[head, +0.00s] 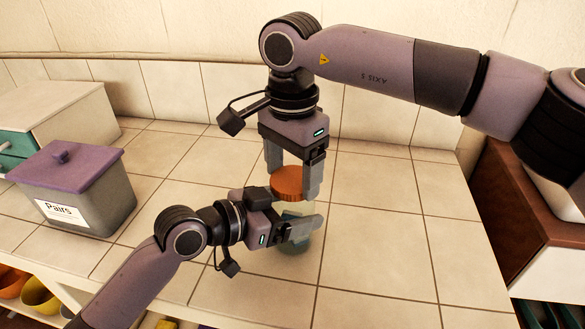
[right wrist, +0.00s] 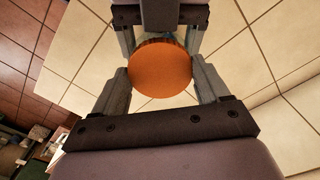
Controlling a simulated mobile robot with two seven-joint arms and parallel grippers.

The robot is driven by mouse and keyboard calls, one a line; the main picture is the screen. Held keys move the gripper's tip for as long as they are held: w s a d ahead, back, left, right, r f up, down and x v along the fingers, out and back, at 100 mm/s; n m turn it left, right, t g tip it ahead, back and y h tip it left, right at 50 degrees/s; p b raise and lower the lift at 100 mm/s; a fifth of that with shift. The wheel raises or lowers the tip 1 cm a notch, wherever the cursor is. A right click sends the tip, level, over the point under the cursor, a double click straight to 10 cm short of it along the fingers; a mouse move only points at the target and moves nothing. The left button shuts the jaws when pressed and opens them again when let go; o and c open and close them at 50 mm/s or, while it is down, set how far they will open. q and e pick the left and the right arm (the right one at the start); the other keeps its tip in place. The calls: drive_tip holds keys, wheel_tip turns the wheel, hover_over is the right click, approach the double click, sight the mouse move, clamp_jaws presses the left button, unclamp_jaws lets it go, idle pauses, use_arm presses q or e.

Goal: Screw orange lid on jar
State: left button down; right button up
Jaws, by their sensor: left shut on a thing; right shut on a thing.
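The orange lid (head: 288,184) is between the fingers of my right gripper (head: 291,178), which comes down from above and is shut on it. In the right wrist view the lid (right wrist: 160,68) shows as a round orange disc between the two fingers. The jar (head: 296,236), pale and greenish, stands on the tiled counter directly below the lid. My left gripper (head: 304,226) is shut on the jar from the left side and hides much of it. The lid is over the jar's top; I cannot tell whether they touch.
A grey bin with a purple lid (head: 72,180) and a "Pairs" label stands at the left. A pale box with a teal front (head: 50,120) is behind it. The tiled counter (head: 385,240) is clear to the right. Yellow and orange items (head: 35,294) sit on a shelf below.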

drive_tip(key=m, duration=1)
drive_tip(key=shift+m, duration=0.3)
drive_tip(key=o, duration=1)
drive_tip(key=shift+r, duration=0.1)
drive_tip(key=shift+r, duration=2.2)
drive_tip(key=shift+c, duration=0.3)
